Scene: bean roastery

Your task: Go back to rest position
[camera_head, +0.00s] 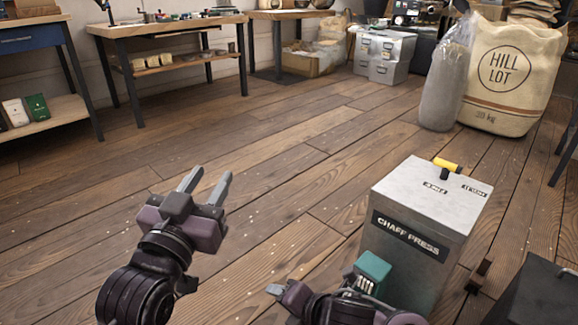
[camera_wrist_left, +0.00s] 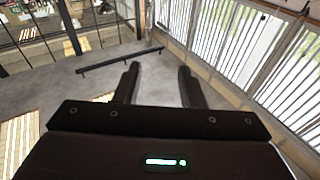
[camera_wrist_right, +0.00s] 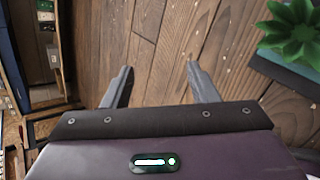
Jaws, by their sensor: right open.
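My left gripper (camera_head: 208,178) is open, with its two grey fingers apart and nothing between them, above bare floor in the head view. In the left wrist view its fingers (camera_wrist_left: 158,75) are also apart and empty, with slatted windows behind. My right gripper (camera_head: 274,290) is low in the head view, near the bottom edge, and partly hidden by its own wrist. In the right wrist view its fingers (camera_wrist_right: 158,76) are apart, with only wooden floor between them.
A grey chaff press (camera_head: 425,215) with a yellow handle stands close to my right arm. A green plant (camera_wrist_right: 296,35) shows at the right wrist view's upper right. A Hill Lot sack (camera_head: 512,75) and benches (camera_head: 165,30) stand farther back. The middle floor is clear.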

